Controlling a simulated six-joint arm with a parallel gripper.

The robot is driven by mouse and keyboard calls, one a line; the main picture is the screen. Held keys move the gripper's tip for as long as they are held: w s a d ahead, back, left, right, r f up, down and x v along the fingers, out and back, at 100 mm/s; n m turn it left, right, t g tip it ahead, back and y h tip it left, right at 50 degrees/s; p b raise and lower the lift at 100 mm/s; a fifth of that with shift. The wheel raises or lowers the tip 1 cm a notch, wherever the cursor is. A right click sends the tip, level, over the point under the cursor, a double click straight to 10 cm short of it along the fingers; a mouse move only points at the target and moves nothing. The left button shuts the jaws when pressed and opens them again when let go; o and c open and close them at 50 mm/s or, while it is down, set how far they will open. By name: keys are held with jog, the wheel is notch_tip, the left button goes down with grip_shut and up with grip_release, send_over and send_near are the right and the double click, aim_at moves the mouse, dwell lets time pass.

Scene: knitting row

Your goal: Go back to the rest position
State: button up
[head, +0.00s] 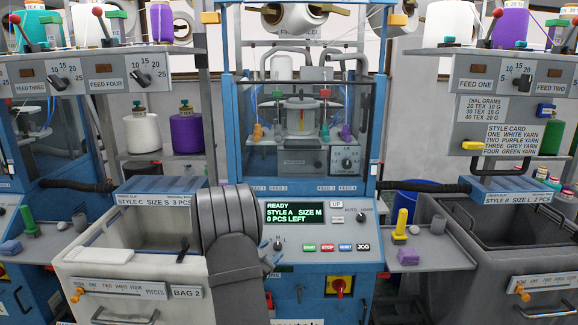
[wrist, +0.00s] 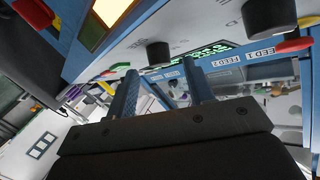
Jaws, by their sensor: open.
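My gripper (wrist: 160,78) shows in the wrist view with its two fingers apart and nothing between them. The wrist view is tilted, and the fingers point toward the blue machine's control panel, without clear contact. The display reads READY, STYLE A SIZE M, 0 PCS LEFT. Its green text also shows in the wrist view (wrist: 205,54).
A pale bin (head: 75,262) marked BAG 2 stands close left of my arm. A dark bin (head: 470,280) stands at right. Buttons (head: 336,248) and a red knob (head: 340,286) are on the machine front. A small shelf (head: 432,244) holds a yellow peg (head: 401,223).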

aim_at(278, 248)
jog(key=x, duration=0.2)
jog(key=shift+w+d+f, duration=0.1)
jog(key=shift+w+d, duration=0.15)
jog(key=shift+w, duration=0.05)
jog(key=shift+s+n+t+y, duration=0.1)
jog(key=shift+n+t+y, duration=0.2)
jog(key=shift+n, duration=0.3)
jog(key=shift+s+d+n+t+y, duration=0.1)
jog(key=shift+n+t+y, duration=0.4)
jog(key=shift+n+y, duration=0.4)
jog(key=shift+d+n+t+y, duration=0.1)
jog(key=shift+n+t+y, duration=0.5)
jog(key=shift+n, duration=0.5)
jog(key=shift+d+f+n+t+y, duration=0.1)
jog(key=shift+d+n+t+y, duration=0.1)
jog(key=shift+n+y, duration=1.45)
jog(key=shift+d+n+t+y, duration=0.2)
jog(key=shift+n+y, duration=1.15)
jog(key=shift+n, duration=0.5)
jog(key=shift+s+d, duration=0.15)
jog(key=shift+s, duration=3.4)
jog(key=shift+c, duration=0.5)
